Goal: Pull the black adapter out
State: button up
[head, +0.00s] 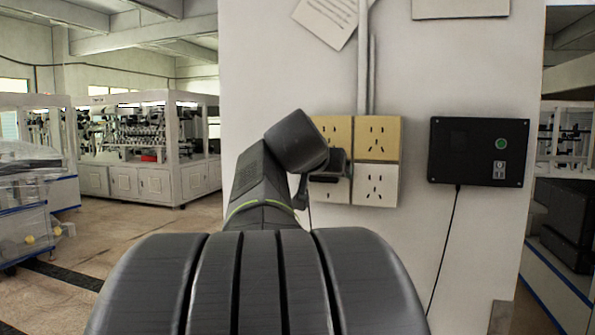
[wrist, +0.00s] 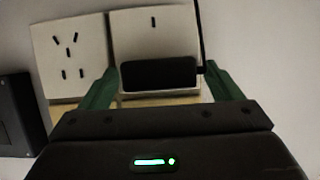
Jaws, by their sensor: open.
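The black adapter (wrist: 158,74) is plugged into a white socket plate (wrist: 125,38). In the head view that plate (head: 333,197) is the lower left one of the group, and my arm covers much of it. My gripper (wrist: 161,70) is open. Its green fingers stand at either side of the adapter in the wrist view, with a small gap at each side. I cannot tell how far the fingers reach along its depth. A thin black cord (wrist: 202,35) runs close beside the adapter.
Another white plate (head: 376,185) is free beside it, with yellow plates (head: 377,138) above. A black wall box (head: 465,150) with a green button and a hanging cable is to the right. A grey conduit (head: 363,60) runs up the wall. Machines (head: 150,150) stand far left.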

aim_at(323, 180)
jog(key=c, duration=1.2)
jog(key=shift+s+a, duration=0.15)
jog(key=shift+s, duration=0.2)
jog(key=shift+s+a+b, duration=0.2)
jog(key=shift+s+b, duration=0.2)
jog(key=shift+s, duration=0.05)
jog(key=shift+s+a, duration=0.2)
jog(key=shift+s, duration=0.25)
jog(key=shift+s+a+b, duration=0.35)
jog(key=shift+s+b, duration=0.2)
jog(key=shift+s, duration=0.25)
jog(key=shift+s+a+b, duration=0.3)
jog(key=shift+s+b, duration=0.25)
jog(key=shift+s, duration=0.25)
